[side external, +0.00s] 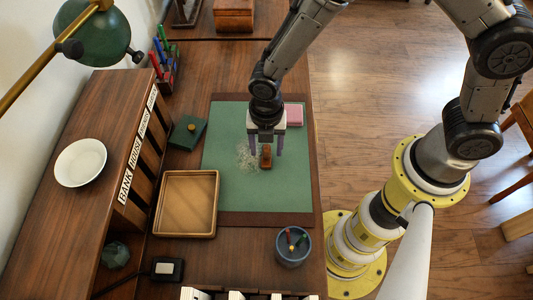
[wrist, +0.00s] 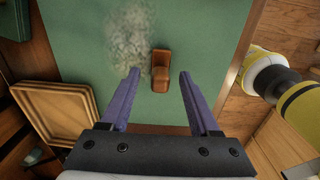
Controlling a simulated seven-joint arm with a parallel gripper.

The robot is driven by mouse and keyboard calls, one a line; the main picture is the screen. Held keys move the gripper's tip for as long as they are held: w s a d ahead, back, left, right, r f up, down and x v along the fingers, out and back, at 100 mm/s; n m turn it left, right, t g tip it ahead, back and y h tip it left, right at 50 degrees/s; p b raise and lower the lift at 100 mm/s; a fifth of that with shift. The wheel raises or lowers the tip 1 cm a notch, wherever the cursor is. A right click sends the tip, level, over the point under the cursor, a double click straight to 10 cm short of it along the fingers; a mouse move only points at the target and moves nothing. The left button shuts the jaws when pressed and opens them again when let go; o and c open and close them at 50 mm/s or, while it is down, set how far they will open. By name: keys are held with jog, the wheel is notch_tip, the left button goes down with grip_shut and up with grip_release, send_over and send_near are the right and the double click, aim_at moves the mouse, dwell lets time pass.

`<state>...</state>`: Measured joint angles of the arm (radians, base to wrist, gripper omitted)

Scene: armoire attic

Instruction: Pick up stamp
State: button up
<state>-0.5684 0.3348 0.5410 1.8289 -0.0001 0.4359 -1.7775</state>
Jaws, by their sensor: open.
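The stamp (side external: 266,157) is a small brown wooden block with a raised grip, resting on the green desk mat (side external: 240,195). In the wrist view the stamp (wrist: 164,68) lies just beyond the fingertips, near the gap between them. My gripper (side external: 266,150) is open, with its two purple fingers pointing down at the mat around the stamp's position in the side view. In the wrist view my gripper (wrist: 160,74) holds nothing. I cannot tell the exact height of the fingertips above the mat.
A wooden tray (side external: 186,235) lies left of the mat. A pencil cup (side external: 293,247) stands near the front edge. A pink item (side external: 294,115) lies behind the gripper. A pale smudge (side external: 246,157) marks the mat beside the stamp. A shelf unit (side external: 84,150) borders the left.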

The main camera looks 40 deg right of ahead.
grip_shut()
jog(key=shift+r, duration=0.1)
dwell(0.4)
